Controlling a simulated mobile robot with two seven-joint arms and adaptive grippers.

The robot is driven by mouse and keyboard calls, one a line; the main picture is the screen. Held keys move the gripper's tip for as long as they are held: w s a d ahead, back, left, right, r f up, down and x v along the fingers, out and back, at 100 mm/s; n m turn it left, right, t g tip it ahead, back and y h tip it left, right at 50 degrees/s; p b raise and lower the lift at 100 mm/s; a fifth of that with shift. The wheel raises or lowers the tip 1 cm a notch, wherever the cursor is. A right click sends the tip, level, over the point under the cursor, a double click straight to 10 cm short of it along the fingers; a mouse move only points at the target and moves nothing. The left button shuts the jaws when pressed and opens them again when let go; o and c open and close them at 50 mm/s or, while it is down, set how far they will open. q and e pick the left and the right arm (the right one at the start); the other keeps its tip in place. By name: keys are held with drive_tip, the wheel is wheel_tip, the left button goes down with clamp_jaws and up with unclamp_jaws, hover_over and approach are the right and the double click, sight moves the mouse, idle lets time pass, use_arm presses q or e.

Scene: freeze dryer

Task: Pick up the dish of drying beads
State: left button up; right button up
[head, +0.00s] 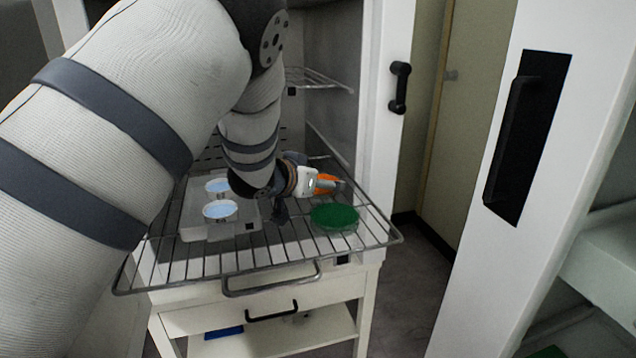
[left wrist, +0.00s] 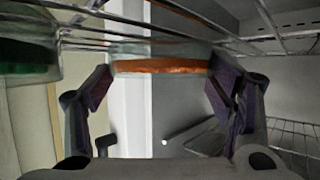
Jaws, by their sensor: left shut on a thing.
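A clear dish with an orange layer, which I take for the drying beads (left wrist: 160,67), is between the fingers of my left gripper in the left wrist view. My left gripper (head: 327,184) is shut on it; in the head view only an orange part of the dish shows at the fingers, above the right side of the wire shelf (head: 262,279). The wrist view also shows the gripper (left wrist: 158,88) with a finger on each side of the dish. Whether the dish touches the wires is unclear. My right gripper is not in view.
A green dish (head: 334,217) stands on the shelf just in front of my gripper. Two dishes with pale blue contents (head: 220,210) (head: 218,187) are to the left. A white cabinet door with a black handle (head: 399,88) is on the right.

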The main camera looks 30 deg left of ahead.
use_arm(q)
wheel_tip(320, 180, up, 4)
drive_tip(key=shift+s+r+p, duration=0.1)
drive_tip(key=shift+p, duration=0.25)
drive_tip(key=s+d+r+p, duration=0.1)
drive_tip(key=s+d+r, duration=0.2)
drive_tip(key=s, duration=0.3)
drive_tip(key=s+d+r+p, duration=0.1)
drive_tip(key=s+d+r, duration=0.2)
drive_tip(key=s+r, duration=0.2)
drive_tip(key=shift+s+d+r, duration=0.25)
drive_tip(key=shift+s+d, duration=0.05)
drive_tip(key=shift+s, duration=0.3)
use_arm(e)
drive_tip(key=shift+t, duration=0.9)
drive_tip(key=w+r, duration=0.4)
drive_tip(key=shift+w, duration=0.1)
